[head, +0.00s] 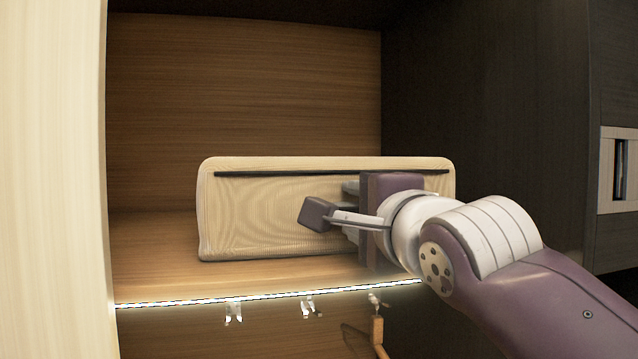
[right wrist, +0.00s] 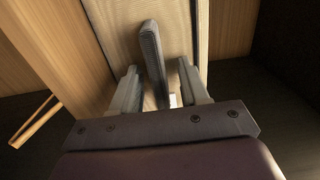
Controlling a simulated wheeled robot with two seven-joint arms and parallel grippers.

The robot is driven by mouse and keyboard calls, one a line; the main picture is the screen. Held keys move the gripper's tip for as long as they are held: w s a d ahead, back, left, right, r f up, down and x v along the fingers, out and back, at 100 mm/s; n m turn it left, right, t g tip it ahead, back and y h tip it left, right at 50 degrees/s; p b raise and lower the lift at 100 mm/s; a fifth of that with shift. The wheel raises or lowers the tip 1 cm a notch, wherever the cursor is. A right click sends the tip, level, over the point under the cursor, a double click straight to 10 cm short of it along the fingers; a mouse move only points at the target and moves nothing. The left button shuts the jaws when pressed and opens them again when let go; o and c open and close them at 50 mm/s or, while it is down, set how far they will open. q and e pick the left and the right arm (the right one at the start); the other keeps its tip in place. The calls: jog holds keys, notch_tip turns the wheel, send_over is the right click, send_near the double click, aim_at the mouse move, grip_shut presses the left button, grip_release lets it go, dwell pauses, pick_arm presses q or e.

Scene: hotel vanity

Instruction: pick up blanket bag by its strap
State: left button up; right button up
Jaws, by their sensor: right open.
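The blanket bag (head: 270,215) is a beige, rounded box shape lying on the wooden shelf. Its dark strap (head: 290,173) runs along the upper part of the front face. My right gripper (head: 350,210) is in front of the bag's right half, with its fingers pointing at the bag and partly hidden by my own wrist parts. In the right wrist view, the open right gripper (right wrist: 157,67) has a finger on each side of the grey strap (right wrist: 151,50), with gaps visible. Whether the fingertips touch the bag, I cannot tell. My left gripper is not in view.
The bag sits in a wooden niche (head: 240,80) with a dark wall (head: 480,100) on the right and a pale panel (head: 50,180) on the left. Hooks (head: 308,307) and a wooden hanger (head: 379,332) are below the lit shelf edge. Shelf room is free left of the bag.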

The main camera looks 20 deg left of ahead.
jog(key=shift+w+f, duration=0.1)
grip_shut()
jog(key=shift+a+f, duration=0.1)
dwell(1.1)
jog(key=shift+r, duration=0.2)
